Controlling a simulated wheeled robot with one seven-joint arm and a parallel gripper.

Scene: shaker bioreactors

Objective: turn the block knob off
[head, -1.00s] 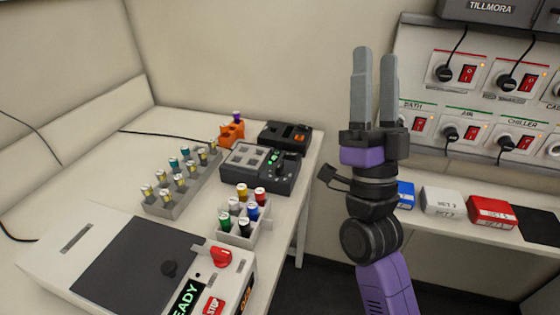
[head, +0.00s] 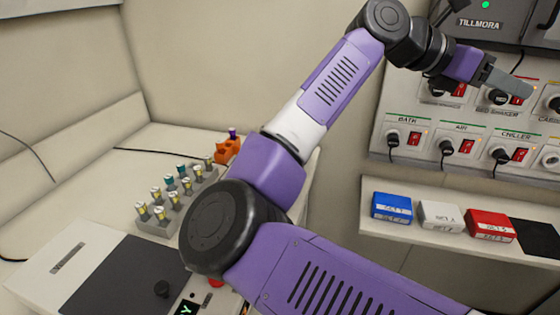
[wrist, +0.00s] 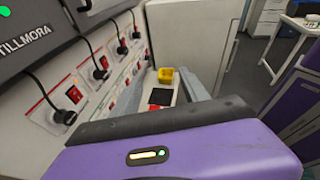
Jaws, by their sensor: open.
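My gripper (head: 510,84) is raised in front of the wall panel, with its fingers pointing right across the upper row of outlets. It also shows in the wrist view (wrist: 168,88), open with nothing between the fingers. I cannot make out a label reading "block" on any knob. The panel (head: 420,165) has black round plugs or knobs beside red switches, such as one under BATH (head: 392,140) and one under CHILLER (head: 500,156). The upper-row outlets are partly covered by my gripper. The grey control unit on the bench is hidden behind my arm.
A shelf (head: 385,230) below the panel holds a blue box (head: 391,208), a white box (head: 440,215) and a red box (head: 491,225). The left bench carries a vial rack (head: 160,227), an orange holder (head: 227,150) and a white machine (head: 65,255). Cables hang from the panel.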

